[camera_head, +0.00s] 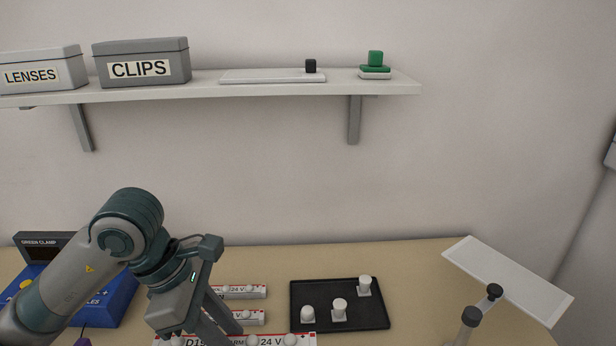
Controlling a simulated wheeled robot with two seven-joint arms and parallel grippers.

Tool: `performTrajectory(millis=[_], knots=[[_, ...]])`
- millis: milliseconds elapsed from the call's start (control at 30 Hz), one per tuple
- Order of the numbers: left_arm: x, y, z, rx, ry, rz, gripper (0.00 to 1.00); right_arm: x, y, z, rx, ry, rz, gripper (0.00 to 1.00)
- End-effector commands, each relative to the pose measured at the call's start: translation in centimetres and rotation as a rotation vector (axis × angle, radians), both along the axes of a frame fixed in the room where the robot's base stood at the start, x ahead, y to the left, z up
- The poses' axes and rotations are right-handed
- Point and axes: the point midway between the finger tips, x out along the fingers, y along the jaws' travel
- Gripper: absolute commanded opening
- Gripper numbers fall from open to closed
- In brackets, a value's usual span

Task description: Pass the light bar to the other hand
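Several light bars, pale with red marks and round white knobs, lie at the lower left of the table: a back bar (245,291), a middle bar (243,318) and a front bar (272,341) marked "24 V". The front bar looks larger and reaches further right; the bottom edge cuts it. My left gripper (216,332) points down over the bars, and its fingers cover part of the front bar's lettering. Its fingertips are hard to make out, so I cannot tell whether it grips that bar. My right gripper is not in view.
A black tray (300,318) with three white knobbed pieces stands right of the bars. A blue box (110,305) stands behind my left arm. A wall shelf (205,91) holds grey boxes.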

Motion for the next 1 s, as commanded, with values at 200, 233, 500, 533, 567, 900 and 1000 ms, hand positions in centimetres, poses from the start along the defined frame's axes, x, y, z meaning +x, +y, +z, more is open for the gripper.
performTrajectory(millis=[200, 233, 500, 533, 567, 900, 1000], knots=[[0.2, 0.4, 0.1, 0.002, 0.004, -0.119, 0.00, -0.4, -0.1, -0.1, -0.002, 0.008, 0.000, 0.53], [0.3, 0.5, -0.1, 0.001, 0.004, -0.142, 0.00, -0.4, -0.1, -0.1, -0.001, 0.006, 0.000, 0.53], [0.7, 1.5, -2.1, 0.001, 0.005, -0.435, 0.00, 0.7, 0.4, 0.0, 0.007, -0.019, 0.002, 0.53], [0.8, 1.7, -2.4, 0.001, 0.004, -0.473, 0.00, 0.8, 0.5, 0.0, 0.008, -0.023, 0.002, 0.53], [0.9, 1.8, -2.6, 0.001, 0.004, -0.512, 0.00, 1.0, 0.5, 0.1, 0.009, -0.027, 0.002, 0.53], [1.4, 3.8, -5.5, 0.001, 0.003, -0.972, 0.00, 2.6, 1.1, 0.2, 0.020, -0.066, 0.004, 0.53], [1.6, 4.5, -6.5, 0.002, 0.004, -1.112, 0.00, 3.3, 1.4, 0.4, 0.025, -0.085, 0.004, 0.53]])
